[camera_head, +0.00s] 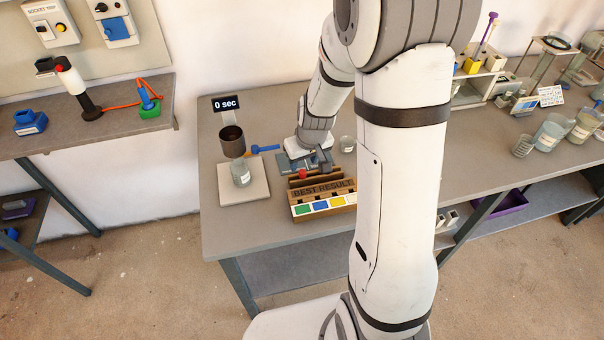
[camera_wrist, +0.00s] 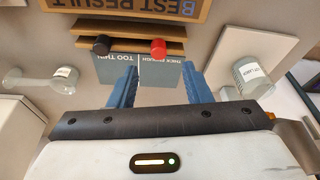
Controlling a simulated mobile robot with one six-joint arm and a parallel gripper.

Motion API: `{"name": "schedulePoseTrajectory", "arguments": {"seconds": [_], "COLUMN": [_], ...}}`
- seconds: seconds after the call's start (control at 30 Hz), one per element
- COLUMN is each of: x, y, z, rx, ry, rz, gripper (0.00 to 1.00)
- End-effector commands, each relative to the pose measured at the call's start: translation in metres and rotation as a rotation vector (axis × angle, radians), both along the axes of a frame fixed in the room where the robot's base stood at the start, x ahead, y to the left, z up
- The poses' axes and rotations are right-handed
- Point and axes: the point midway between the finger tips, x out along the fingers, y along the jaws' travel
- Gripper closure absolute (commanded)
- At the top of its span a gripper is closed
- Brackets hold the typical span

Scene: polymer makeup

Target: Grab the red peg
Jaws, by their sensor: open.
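The red peg (camera_wrist: 158,48) sticks up from a wooden ledge (camera_wrist: 125,30) in the wrist view, and it shows small and red in the head view (camera_head: 302,174). My gripper (camera_wrist: 159,68) has its two blue fingers spread and nothing between them. The peg is just beyond the fingertips, roughly centred between the fingers, and I see no contact. A black peg (camera_wrist: 102,44) stands on the same ledge to its left in the wrist view. Part of the ledge is hidden by the arm in the head view.
The BEST RESULT rack (camera_head: 322,196) with coloured squares adjoins the ledge. Grey cards lettered TOO THIN (camera_wrist: 117,66) and THICK ENOUGH lie by the fingers. A labelled glass jar (camera_wrist: 252,77) stands at right and a glass vessel (camera_wrist: 58,80) at left in the wrist view.

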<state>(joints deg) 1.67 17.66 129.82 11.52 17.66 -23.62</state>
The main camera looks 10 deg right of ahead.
Motion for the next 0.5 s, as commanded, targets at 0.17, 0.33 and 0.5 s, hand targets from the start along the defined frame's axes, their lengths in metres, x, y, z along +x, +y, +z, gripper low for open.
{"name": "schedulePoseTrajectory", "arguments": {"seconds": [0.17, 0.33, 0.5], "x": [0.003, 0.008, 0.01], "y": [0.0, 0.0, 0.0], "z": [-0.021, -0.043, -0.05], "rx": [0.0, 0.001, 0.0], "ry": [0.005, 0.003, 0.001], "rz": [-0.001, -0.001, -0.001], "gripper": [0.56, 0.56, 0.56]}}
